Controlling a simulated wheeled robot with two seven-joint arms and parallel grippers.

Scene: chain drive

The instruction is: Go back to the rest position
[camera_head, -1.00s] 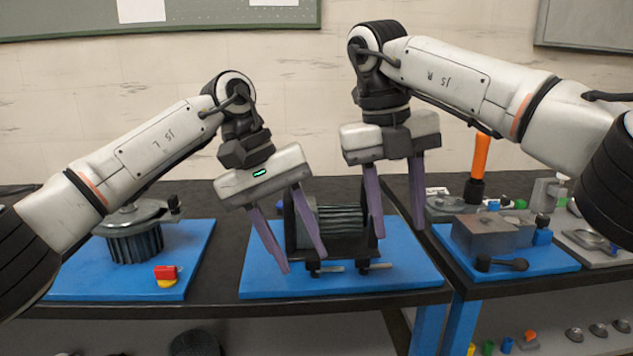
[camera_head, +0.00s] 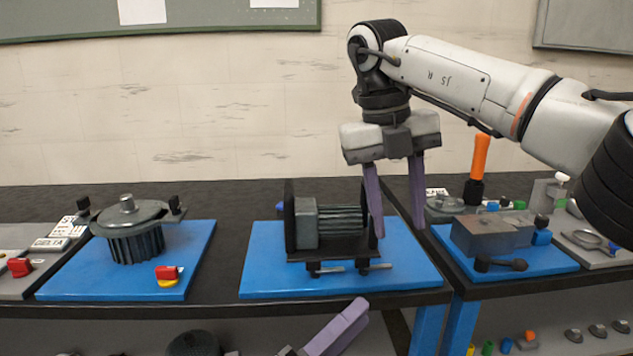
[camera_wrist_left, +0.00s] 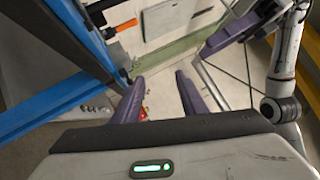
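My left gripper (camera_head: 338,328) shows only in part at the bottom edge of the head view, low in front of the table. In the left wrist view its two purple fingers (camera_wrist_left: 159,78) stand apart with nothing between them. My right gripper (camera_head: 398,230) points down over the right part of the middle blue board (camera_head: 410,275). Its purple fingers are apart and hold nothing. The dark ribbed motor unit (camera_head: 335,225) sits on that board, just left of the right gripper. One right finger overlaps its right end in the picture; I cannot tell whether they touch.
A left blue board (camera_head: 90,285) carries a round ribbed unit (camera_head: 137,245) and a red and yellow part (camera_head: 167,275). Blue table legs (camera_head: 428,330) stand below.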

